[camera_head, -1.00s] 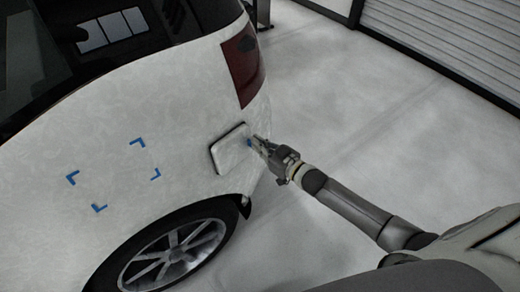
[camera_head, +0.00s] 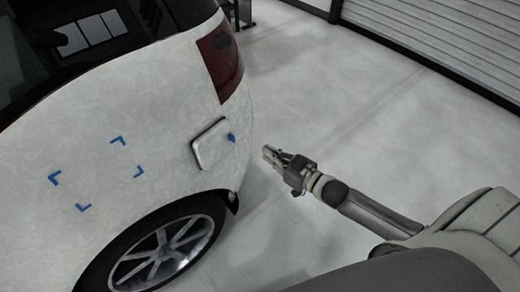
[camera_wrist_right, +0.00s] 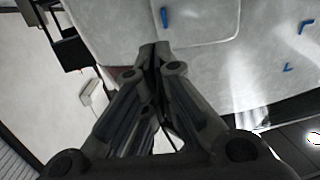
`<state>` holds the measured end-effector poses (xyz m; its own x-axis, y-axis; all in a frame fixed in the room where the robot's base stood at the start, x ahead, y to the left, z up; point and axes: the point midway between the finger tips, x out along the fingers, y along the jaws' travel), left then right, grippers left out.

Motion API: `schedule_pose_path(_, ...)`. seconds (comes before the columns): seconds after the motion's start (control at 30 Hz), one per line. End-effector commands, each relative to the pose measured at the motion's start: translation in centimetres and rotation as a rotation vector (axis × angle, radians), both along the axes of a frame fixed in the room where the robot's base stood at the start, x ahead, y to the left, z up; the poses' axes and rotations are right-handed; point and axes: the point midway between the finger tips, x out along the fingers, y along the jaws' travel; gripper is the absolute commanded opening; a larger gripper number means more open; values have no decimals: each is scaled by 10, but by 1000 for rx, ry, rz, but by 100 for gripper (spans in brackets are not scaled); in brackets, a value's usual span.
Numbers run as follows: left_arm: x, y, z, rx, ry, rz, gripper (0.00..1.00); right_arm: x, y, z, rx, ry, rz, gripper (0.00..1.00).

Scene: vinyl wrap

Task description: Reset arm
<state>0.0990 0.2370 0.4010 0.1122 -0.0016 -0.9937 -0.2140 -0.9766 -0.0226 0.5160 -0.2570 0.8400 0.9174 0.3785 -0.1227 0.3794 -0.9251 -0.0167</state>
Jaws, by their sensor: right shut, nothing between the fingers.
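My right gripper (camera_head: 268,151) is shut and empty, in open space to the right of the white car's rear side. A gap of bare floor shows between its tips and the car body (camera_head: 120,180). In the right wrist view, the fingers of the right gripper (camera_wrist_right: 153,50) are together and point toward the car's panel. The fuel flap (camera_head: 212,144) sits on the car's side and looks tilted out a little. A small blue mark (camera_head: 232,137) is at its right edge, and this mark also shows in the right wrist view (camera_wrist_right: 165,17). My left gripper is not in view.
Blue corner marks (camera_head: 118,141) outline a square on the car's side. The rear wheel (camera_head: 165,252) is below, and the red tail light (camera_head: 220,60) is above the flap. The grey floor (camera_head: 320,90) is clear toward the shutter (camera_head: 445,35).

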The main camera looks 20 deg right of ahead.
Motion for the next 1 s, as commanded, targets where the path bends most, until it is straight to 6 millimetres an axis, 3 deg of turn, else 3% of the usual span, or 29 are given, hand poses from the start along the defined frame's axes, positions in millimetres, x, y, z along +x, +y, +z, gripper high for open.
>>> schedule_pose_path(0.13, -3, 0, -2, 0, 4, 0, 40, -11, -5, 1, -1, 0, 0, 0)
schedule_pose_path(0.4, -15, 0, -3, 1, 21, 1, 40, -15, -8, 2, -1, 1, -1, 0)
schedule_pose_path(0.53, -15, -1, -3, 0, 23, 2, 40, -17, -16, -21, -19, 39, -33, 0)
schedule_pose_path(0.67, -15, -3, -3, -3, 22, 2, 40, -30, -37, -87, -76, 161, -116, 0)
schedule_pose_path(0.77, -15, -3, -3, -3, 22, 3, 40, -57, -53, -157, -137, 299, -184, 0)
schedule_pose_path(0.87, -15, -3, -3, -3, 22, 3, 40, -95, -62, -223, -197, 449, -235, 0)
schedule_pose_path(1.0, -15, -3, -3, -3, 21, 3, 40, -165, -60, -305, -271, 665, -268, 0)
